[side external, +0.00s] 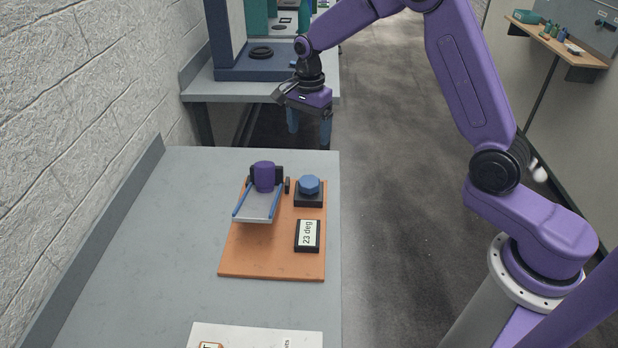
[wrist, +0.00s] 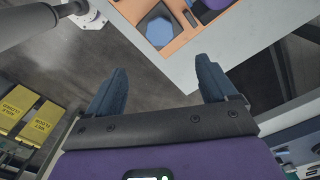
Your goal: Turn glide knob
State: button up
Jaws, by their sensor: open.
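A blue faceted knob (side external: 309,185) sits on a dark square base on the orange board (side external: 262,262). It also shows at the top of the wrist view (wrist: 159,30). To its left a purple cylinder (side external: 264,177) stands at the upper end of a light plate (side external: 258,207) with blue side rails. A small display (side external: 307,235) in front of the knob reads "23 deg". My gripper (side external: 309,126) is open and empty, above and behind the board, apart from the knob. In the wrist view its two blue fingers (wrist: 162,68) are spread, with the knob beyond them.
The grey table (side external: 120,260) has clear room left of the board and a raised edge along the wall. A paper sheet (side external: 255,336) lies at the front. Another bench (side external: 200,90) with a dark-blue machine stands behind. A wall shelf (side external: 560,45) is far right.

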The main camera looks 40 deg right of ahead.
aim_at(309, 181)
notch_tip(309, 181, down, 16)
jog(key=shift+r, duration=0.1)
dwell(0.4)
jog(key=shift+c, duration=0.3)
jog(key=c, duration=1)
